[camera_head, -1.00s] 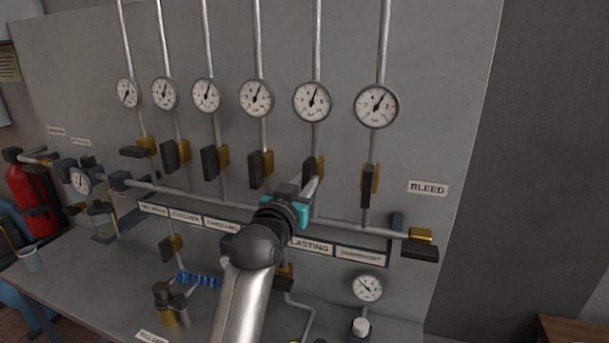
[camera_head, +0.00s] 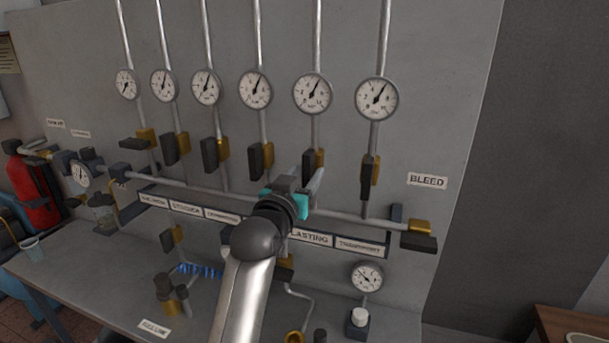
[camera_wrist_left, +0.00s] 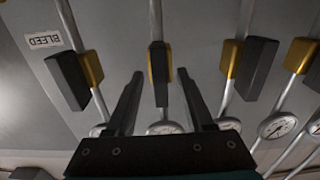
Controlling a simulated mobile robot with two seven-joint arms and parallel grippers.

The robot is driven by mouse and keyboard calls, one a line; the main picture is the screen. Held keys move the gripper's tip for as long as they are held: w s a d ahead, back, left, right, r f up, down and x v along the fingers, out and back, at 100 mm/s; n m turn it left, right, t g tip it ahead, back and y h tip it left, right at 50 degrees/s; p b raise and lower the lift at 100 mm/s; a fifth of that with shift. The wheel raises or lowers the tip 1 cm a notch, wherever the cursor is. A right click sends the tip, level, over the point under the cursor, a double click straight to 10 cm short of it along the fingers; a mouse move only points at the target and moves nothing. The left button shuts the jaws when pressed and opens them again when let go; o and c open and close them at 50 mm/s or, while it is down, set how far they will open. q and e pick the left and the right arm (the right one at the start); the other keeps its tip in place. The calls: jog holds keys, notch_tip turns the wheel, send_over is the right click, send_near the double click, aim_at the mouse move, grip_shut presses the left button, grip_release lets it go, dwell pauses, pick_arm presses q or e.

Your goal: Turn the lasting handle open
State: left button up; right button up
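The LASTING label (camera_head: 311,239) is on the strip below the fifth pipe. That pipe's valve has a dark handle (camera_head: 308,163) on a brass body, above my left gripper in the head view. My left gripper (camera_head: 308,186) is in front of the panel, just below this handle. In the left wrist view, my left gripper (camera_wrist_left: 160,98) is open, its two dark fingers apart. A dark handle (camera_wrist_left: 162,88) with brass behind it shows between the fingers, toward the panel. I see no contact with either finger. My right gripper is not in view.
A neighbouring valve handle (camera_head: 367,178) is close to the right. Another handle (camera_head: 256,160) is to the left. A horizontal pipe (camera_head: 345,217) runs behind the gripper to the bleed valve (camera_head: 420,236). Gauges (camera_head: 313,93) line the panel above.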

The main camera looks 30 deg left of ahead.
pick_arm(q)
jog(key=shift+s, duration=0.1)
jog(key=p+v, duration=0.4)
jog(key=v, duration=1.1)
dwell(0.6)
